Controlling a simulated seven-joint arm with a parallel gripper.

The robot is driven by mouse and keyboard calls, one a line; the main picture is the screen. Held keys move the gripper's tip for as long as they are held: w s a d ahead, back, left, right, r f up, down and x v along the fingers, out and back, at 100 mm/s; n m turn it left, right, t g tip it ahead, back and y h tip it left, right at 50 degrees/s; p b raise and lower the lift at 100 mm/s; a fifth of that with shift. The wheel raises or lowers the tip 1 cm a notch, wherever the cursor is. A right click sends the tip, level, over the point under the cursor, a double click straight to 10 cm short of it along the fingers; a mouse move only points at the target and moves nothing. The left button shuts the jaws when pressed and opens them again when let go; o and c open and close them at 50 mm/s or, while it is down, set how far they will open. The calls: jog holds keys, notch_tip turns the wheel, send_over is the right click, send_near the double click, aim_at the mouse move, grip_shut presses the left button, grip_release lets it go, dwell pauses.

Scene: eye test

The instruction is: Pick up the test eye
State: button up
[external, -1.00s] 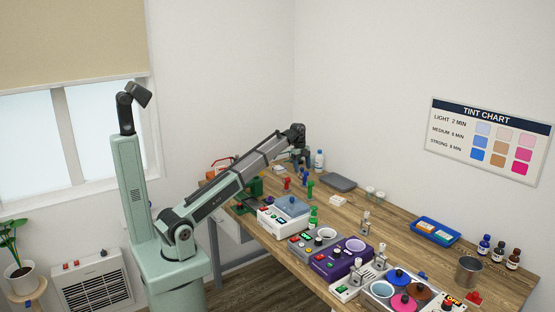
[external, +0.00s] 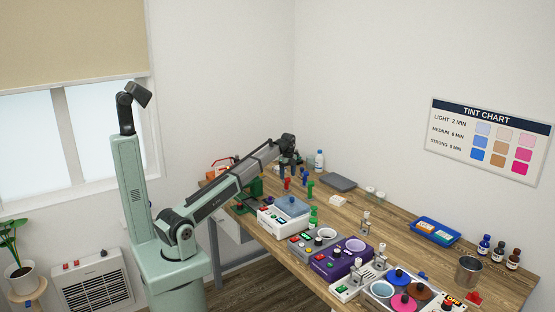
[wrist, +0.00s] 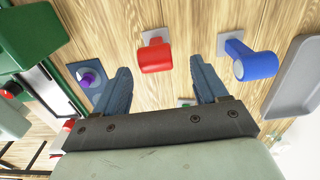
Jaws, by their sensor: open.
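My gripper (external: 288,170) hangs over the far part of the wooden table. In the wrist view my gripper (wrist: 160,68) is open, with nothing between its fingers. A red peg-like piece (wrist: 155,56) on a pale square base stands beyond the gap between the fingertips. I cannot tell which of these is the test eye.
A green machine (wrist: 60,25) stands at the left of the wrist view, and a grey tray (wrist: 293,85) at the right. In the external view, several control boxes, such as a purple one (external: 330,266), line the near edge. A blue tray (external: 452,241) lies toward the wall.

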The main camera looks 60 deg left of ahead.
aim_at(287, 181)
jog(key=shift+s+a+f, duration=0.1)
jog(key=shift+f, duration=1.25)
jog(key=shift+s+a+f, duration=0.1)
jog(key=shift+f, duration=1.25)
jog(key=c, duration=1.1)
jog(key=shift+c, duration=0.2)
jog(key=shift+r, duration=0.1)
